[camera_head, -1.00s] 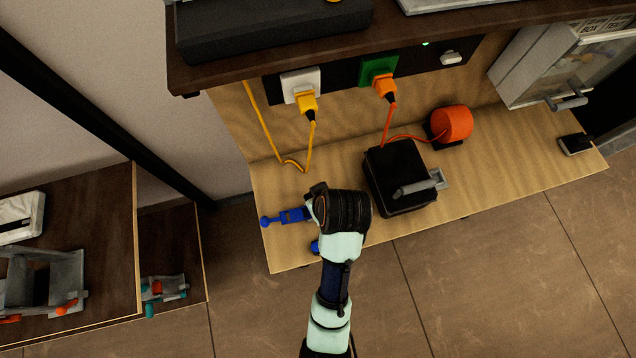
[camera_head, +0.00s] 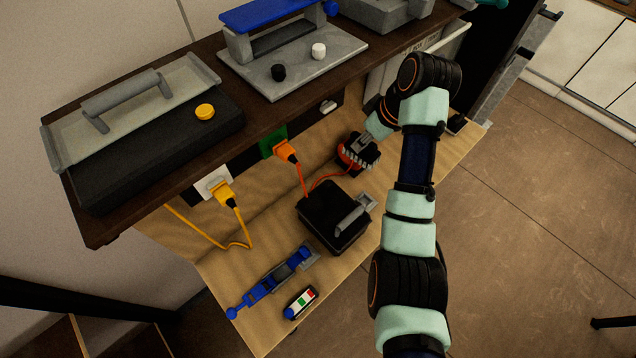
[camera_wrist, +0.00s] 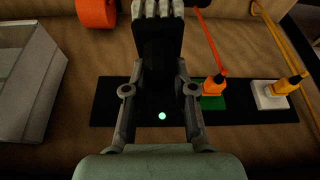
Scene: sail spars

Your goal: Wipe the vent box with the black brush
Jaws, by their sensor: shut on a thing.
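My gripper (camera_head: 364,142) is shut on the black brush (camera_head: 368,160), held above the lower wooden shelf in front of the orange reel. In the wrist view my gripper (camera_wrist: 160,75) closes around the brush's dark handle, and the black brush (camera_wrist: 157,28) shows pale bristles at its far end. No box is clearly marked as the vent box. A black box (camera_head: 325,222) with a grey handle stands on the lower shelf, left of and nearer than the brush. A pale grey box (camera_wrist: 28,85) is at the left in the wrist view, partly hidden by my arm in the head view.
The orange reel (camera_wrist: 96,12) and its cord are close to the brush. Yellow (camera_head: 224,194) and orange (camera_head: 286,149) plugs sit in the socket strip. A blue-and-grey tool (camera_head: 275,277) lies at the shelf's near left. The dark upper shelf (camera_head: 150,205) overhangs the back.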

